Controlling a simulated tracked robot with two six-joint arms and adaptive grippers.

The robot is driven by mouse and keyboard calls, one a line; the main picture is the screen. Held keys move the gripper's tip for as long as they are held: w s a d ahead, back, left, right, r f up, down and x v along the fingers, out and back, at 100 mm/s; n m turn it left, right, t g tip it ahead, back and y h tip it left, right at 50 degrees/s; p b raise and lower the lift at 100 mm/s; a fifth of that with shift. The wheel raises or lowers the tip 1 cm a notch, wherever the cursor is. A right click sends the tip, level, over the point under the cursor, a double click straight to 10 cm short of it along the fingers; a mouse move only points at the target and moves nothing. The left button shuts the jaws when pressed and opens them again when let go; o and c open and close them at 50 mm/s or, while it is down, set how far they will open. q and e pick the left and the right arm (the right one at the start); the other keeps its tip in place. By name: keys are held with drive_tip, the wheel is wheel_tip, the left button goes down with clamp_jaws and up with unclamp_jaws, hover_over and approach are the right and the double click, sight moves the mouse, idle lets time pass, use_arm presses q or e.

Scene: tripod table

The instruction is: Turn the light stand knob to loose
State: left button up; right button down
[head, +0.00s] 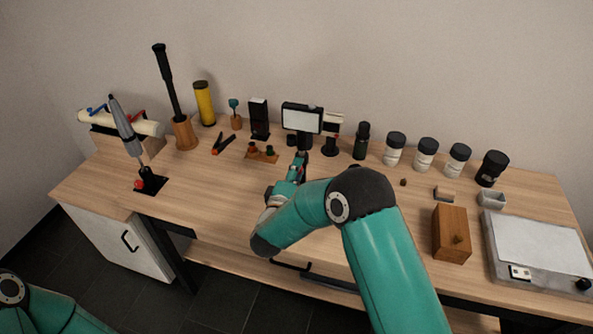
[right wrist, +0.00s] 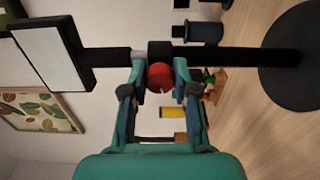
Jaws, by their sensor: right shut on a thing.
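The light stand shows in the head view with its white lit panel (head: 302,118) facing me, near the back middle of the table. In the right wrist view, which is turned sideways, its panel (right wrist: 50,53) is at left, its black pole (right wrist: 240,57) runs across, and its round dark base (right wrist: 295,60) is at right. The red knob (right wrist: 160,77) sits on the pole's collar. My right gripper (head: 300,160) is shut on the knob, one finger on each side, as the right wrist view (right wrist: 160,75) shows. My left gripper is out of view.
Several black-lidded jars (head: 425,155) stand right of the light stand. A wooden box (head: 452,233) and a grey flat device (head: 540,255) are at front right. Left are a yellow cylinder (head: 204,103) and a tall black-handled tool (head: 166,85).

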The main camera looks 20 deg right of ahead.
drive_tip(key=c, duration=0.9)
unclamp_jaws()
drive_tip(key=shift+f, duration=0.2)
drive_tip(key=shift+o, duration=0.2)
drive_tip(key=shift+a+r, duration=0.1)
drive_tip(key=v, duration=1.2)
drive_tip(key=shift+w, duration=0.1)
